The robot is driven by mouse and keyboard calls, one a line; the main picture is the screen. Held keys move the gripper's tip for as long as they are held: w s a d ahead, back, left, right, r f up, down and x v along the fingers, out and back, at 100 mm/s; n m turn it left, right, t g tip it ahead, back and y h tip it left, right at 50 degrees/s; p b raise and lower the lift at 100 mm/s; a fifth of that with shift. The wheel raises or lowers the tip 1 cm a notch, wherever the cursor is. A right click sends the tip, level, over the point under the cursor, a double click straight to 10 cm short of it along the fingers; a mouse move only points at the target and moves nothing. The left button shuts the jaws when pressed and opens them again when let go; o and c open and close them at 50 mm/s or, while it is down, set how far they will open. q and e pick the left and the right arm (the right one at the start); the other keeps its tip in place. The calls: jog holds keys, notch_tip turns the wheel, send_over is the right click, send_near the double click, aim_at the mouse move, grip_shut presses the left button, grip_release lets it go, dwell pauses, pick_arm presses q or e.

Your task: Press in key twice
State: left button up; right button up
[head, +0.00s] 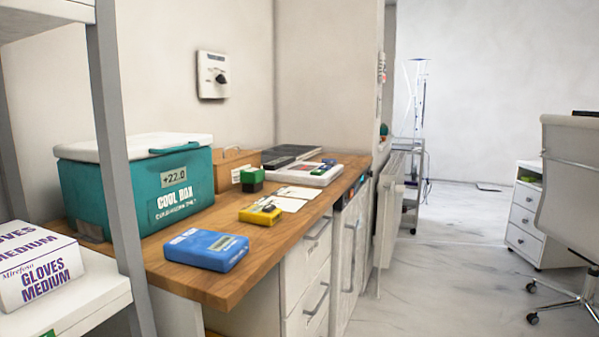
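No single key can be made out in the head view. A white device with a red part (302,173) lies farther back, too small to read. A white wall unit with a black dial (213,75) hangs above the counter. Neither of my grippers is in view.
A teal cool box (137,186) showing +22.0 stands on the counter's left. A green block (252,180) and white cards (297,193) lie nearby. A shelf post (108,150) and glove box (35,264) are at left. Floor (440,265) is clear before the chair (570,190).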

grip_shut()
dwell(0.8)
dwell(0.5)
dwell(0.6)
